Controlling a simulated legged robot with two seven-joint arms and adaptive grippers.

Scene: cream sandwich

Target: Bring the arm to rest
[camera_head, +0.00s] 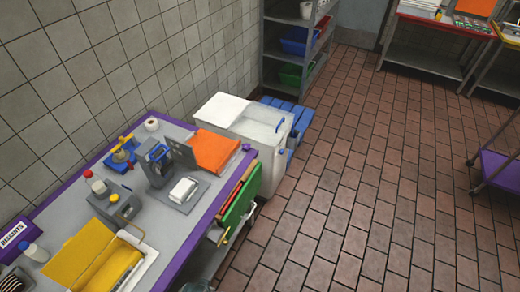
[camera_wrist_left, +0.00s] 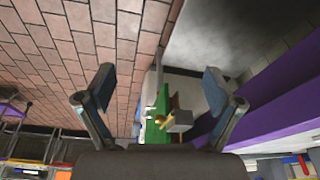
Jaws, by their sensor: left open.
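My left gripper (camera_wrist_left: 158,86) shows in the left wrist view with its two fingers spread wide apart. It is open and nothing is between the fingertips. Behind it in that view are the brick-tiled floor, a green board and a purple counter edge. Neither of my arms shows in the head view, and my right gripper is not in view.
A purple-edged counter (camera_head: 174,238) at the left holds an orange item (camera_head: 214,151), a yellow item (camera_head: 98,262) and several bottles and devices. A green board (camera_head: 240,212) hangs at its side. A white bin (camera_head: 250,122) stands behind it. The tiled floor (camera_head: 385,190) is clear.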

